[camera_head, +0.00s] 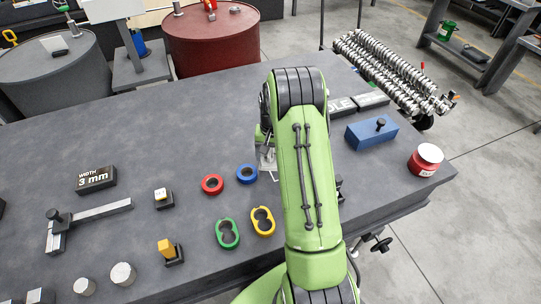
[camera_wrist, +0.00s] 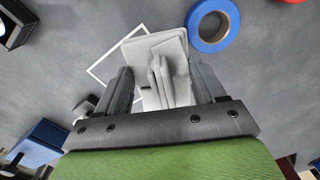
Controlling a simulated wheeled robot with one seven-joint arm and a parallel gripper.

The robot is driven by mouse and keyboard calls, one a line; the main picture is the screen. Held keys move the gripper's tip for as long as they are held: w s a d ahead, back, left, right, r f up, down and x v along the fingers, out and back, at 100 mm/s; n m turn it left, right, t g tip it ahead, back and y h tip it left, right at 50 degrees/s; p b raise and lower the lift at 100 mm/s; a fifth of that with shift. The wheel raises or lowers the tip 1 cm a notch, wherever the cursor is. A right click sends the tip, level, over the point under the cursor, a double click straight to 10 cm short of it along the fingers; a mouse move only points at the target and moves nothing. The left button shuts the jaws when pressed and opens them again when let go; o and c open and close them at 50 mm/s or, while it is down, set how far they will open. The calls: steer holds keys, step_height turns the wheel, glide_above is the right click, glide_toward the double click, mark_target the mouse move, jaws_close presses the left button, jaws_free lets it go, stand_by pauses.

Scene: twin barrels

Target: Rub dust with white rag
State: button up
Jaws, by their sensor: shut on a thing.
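A white rag (camera_wrist: 168,60) is bunched between the dark fingers of my gripper (camera_wrist: 163,85) in the wrist view. The gripper is shut on it. The rag's flat far part spreads over a white square outline (camera_wrist: 100,68) on the grey table, covering much of the square. I cannot tell whether it touches the table. In the head view, a small pale part of the rag (camera_head: 267,158) shows left of my green arm, which hides most of the gripper. I cannot make out any dust; the rag and gripper cover part of the square.
A blue ring (camera_wrist: 233,24) lies close beside the rag. A red ring (camera_head: 212,191) and green and yellow pieces lie left of my arm on the grey table (camera_head: 150,150). A blue box (camera_head: 371,139) and red can (camera_head: 425,160) stand right. Barrels stand behind the table.

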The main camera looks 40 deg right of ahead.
steer(key=shift+r, duration=0.35)
step_height(320, 180, up, 3)
steer(key=shift+r+p, duration=0.1)
steer(key=shift+p, duration=1.05)
steer(key=shift+f, duration=0.2)
